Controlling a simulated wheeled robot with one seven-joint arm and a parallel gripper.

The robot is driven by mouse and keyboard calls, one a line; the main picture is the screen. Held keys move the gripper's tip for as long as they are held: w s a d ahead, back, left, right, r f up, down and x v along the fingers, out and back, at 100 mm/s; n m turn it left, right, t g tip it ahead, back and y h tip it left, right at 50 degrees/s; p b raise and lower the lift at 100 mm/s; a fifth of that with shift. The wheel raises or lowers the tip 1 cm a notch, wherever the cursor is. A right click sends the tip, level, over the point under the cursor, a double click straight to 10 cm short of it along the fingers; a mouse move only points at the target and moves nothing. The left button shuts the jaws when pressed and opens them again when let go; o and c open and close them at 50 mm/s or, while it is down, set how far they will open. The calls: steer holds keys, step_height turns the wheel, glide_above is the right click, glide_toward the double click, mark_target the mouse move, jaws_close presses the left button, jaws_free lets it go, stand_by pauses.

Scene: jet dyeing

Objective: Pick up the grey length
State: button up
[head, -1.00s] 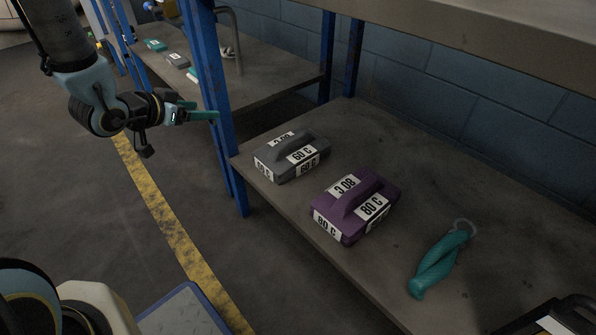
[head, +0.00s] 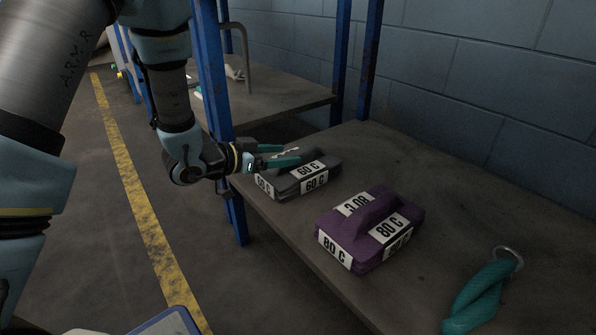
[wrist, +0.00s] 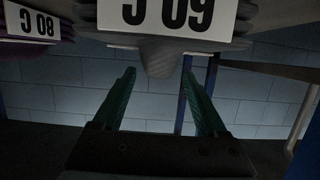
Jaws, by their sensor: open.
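The grey length (head: 308,186) is a folded grey block with white "60 C" labels and a raised grip on top. It lies on the shelf near the blue post. My gripper (head: 287,155) is open, with its teal fingers at the near-left top of the grey length, partly hiding it. In the wrist view the grey length (wrist: 158,57) appears at the top, with its label and grip just beyond the two spread fingertips (wrist: 158,75). Nothing is between the fingers. I cannot tell whether they touch it.
A purple length (head: 378,222) labelled "80 C" lies to the right of the grey one. A teal twisted length with a ring (head: 484,295) lies farther right. The blue post (head: 214,100) stands close by my wrist. The shelf (head: 440,185) behind is clear.

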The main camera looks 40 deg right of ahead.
mark_target(298, 152)
steer(key=b+x, duration=0.1)
steer(key=x, duration=0.1)
steer(key=b+x, duration=0.2)
steer(key=shift+s+d+f, duration=0.1)
steer(key=shift+s+f, duration=0.05)
steer(key=shift+f, duration=0.2)
steer(key=shift+d, duration=0.4)
steer(key=shift+r, duration=0.1)
jaws_close()
